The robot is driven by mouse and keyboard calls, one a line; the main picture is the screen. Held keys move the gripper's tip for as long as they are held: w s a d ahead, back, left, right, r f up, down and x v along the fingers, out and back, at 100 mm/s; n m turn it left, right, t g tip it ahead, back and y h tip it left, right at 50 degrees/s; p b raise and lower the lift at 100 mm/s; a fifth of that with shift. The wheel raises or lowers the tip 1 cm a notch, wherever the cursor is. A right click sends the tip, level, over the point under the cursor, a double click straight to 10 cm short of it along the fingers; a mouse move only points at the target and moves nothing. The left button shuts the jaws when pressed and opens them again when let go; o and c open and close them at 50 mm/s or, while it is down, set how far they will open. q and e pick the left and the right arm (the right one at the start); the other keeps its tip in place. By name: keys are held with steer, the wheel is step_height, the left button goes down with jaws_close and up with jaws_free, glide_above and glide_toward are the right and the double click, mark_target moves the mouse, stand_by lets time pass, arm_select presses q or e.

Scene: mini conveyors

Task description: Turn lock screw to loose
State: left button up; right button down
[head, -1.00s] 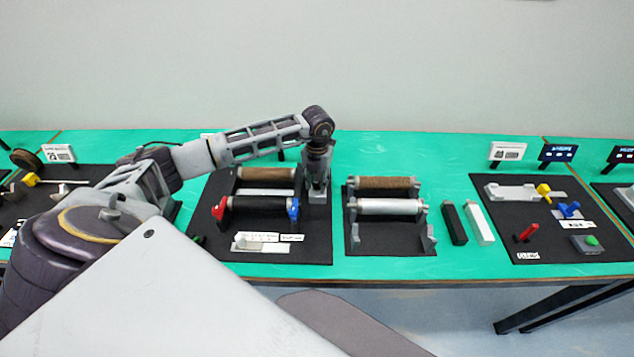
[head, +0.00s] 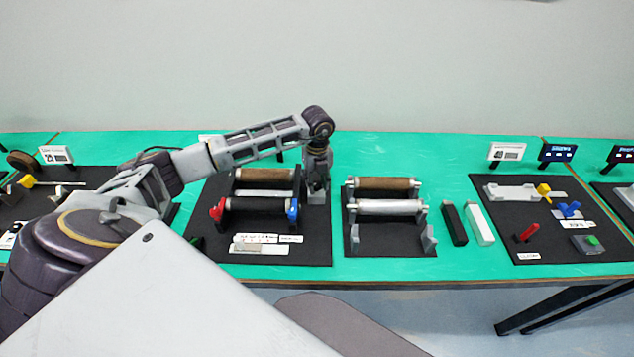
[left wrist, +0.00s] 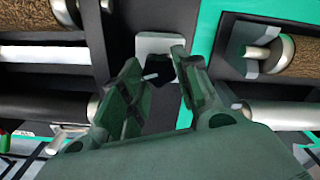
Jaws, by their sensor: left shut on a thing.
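The lock screw shows as a small black knob (left wrist: 157,74) in front of a light grey block (left wrist: 160,44) in the left wrist view. My left gripper (left wrist: 156,68) has its two green fingers on either side of the knob and is shut on it. In the head view my left gripper (head: 318,190) points down at the right side of the left roller unit, and the knob is hidden there. That unit carries a brown roller (head: 264,174) and a black roller (head: 258,204) with red and blue end pieces. My right gripper is not in view.
A second roller unit with a brown roller (head: 388,183) and a silver roller (head: 388,207) stands close on the right. Black and white bars (head: 480,224) lie beyond it. A board with coloured knobs (head: 525,205) is farther right. Green table (head: 370,150) is bare behind the units.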

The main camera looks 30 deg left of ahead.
mark_target(317, 185)
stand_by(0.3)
arm_select(q)
steer(key=o, duration=1)
steer(key=shift+r, duration=0.15)
step_height(317, 185, up, 12)
stand_by(0.4)
steer(key=shift+f, duration=0.2)
stand_by(0.4)
